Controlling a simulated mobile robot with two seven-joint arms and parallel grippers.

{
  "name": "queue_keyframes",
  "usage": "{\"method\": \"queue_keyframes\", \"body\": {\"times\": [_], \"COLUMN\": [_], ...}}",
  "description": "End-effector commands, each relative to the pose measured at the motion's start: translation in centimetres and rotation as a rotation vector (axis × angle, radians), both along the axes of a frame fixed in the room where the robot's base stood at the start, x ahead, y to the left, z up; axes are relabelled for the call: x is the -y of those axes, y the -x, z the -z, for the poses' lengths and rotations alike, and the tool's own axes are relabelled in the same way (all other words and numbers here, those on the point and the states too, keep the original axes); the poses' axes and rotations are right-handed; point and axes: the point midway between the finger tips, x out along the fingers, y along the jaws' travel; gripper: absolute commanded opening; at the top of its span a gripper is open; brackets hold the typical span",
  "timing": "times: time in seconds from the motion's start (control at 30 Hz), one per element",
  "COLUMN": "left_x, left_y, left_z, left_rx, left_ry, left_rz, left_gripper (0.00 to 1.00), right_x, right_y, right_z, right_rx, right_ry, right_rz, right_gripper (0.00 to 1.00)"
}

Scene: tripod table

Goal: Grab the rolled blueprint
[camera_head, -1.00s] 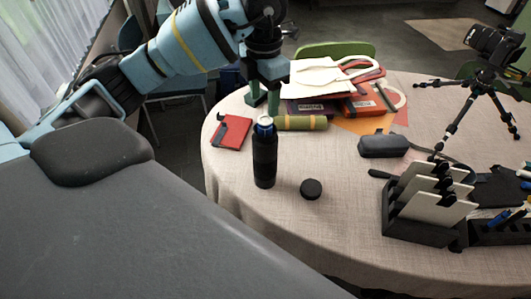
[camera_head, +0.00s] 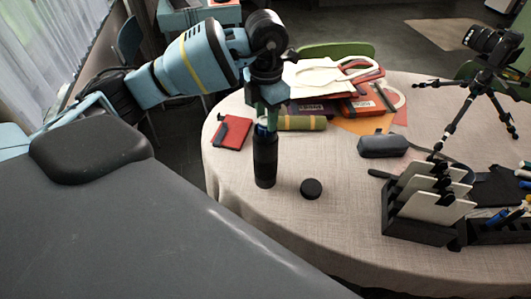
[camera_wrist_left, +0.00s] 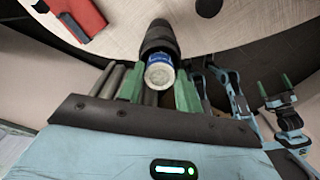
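The rolled blueprint (camera_head: 261,126) is a white roll with a blue band, standing upright in a black cylindrical holder (camera_head: 265,160) near the table's left side. Its round white end (camera_wrist_left: 159,73) faces the left wrist camera, and the holder (camera_wrist_left: 158,38) surrounds its far part. My left gripper (camera_head: 266,116) is at the roll's top, which it partly hides. Its green fingers (camera_wrist_left: 158,90) are open, one on each side of the roll's end, with a gap visible. What looks like my right gripper (camera_wrist_left: 276,86) shows at the right of the wrist view, its green fingertips apart.
A red notebook (camera_head: 231,133) lies left of the holder, and a yellow-green roll (camera_head: 303,123) lies behind it. A black round lid (camera_head: 311,189) is to its right. A grey case (camera_head: 383,146), a file rack (camera_head: 415,229) and a camera tripod (camera_head: 463,120) stand farther right.

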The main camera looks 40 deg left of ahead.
Motion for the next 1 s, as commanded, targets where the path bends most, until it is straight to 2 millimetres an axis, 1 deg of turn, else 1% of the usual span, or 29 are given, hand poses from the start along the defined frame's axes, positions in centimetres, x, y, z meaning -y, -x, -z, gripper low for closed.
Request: {"method": "queue_keyframes", "body": {"times": [0.03, 0.2, 0.23, 0.27, 0.53, 0.67, 0.77, 0.87, 1.0], "left_x": [0.0, 0.0, 0.0, 0.0, 0.0, 0.0, 0.0, 0.0, 0.0], "left_y": [0.0, 0.0, 0.0, 0.0, 0.0, 0.0, -0.1, -0.1, -0.1], "left_z": [0.0, 0.0, 0.0, 0.0, -0.1, -0.6, -1.5, -2.8, -5.2], "left_rx": [0.000, 0.000, 0.000, 0.000, 0.001, 0.001, 0.002, 0.004, 0.005], "left_ry": [0.000, 0.000, 0.000, 0.000, 0.000, 0.000, 0.001, 0.001, 0.001], "left_rz": [0.000, 0.000, 0.000, 0.000, 0.000, 0.000, 0.000, -0.001, -0.001], "left_gripper": [0.28, 0.06, 0.02, 0.00, 0.00, 0.00, 0.00, 0.00, 0.00], "right_x": [0.0, 0.1, 0.1, 0.2, 0.3, 0.3, 0.3, 0.2, 0.2], "right_y": [0.0, 0.1, 0.1, 0.2, 0.2, 0.2, 0.2, 0.2, 0.1], "right_z": [0.0, 0.1, 0.1, 0.1, 0.1, 0.1, 0.1, 0.0, 0.0], "right_rx": [-0.001, -0.002, -0.002, -0.003, -0.003, -0.002, -0.002, -0.001, -0.001], "right_ry": [0.001, 0.004, 0.004, 0.005, 0.007, 0.006, 0.006, 0.006, 0.006], "right_rz": [-0.001, -0.004, -0.004, -0.005, -0.008, -0.008, -0.008, -0.008, -0.007], "right_gripper": [1.00, 1.00, 1.00, 1.00, 1.00, 1.00, 1.00, 1.00, 1.00]}}
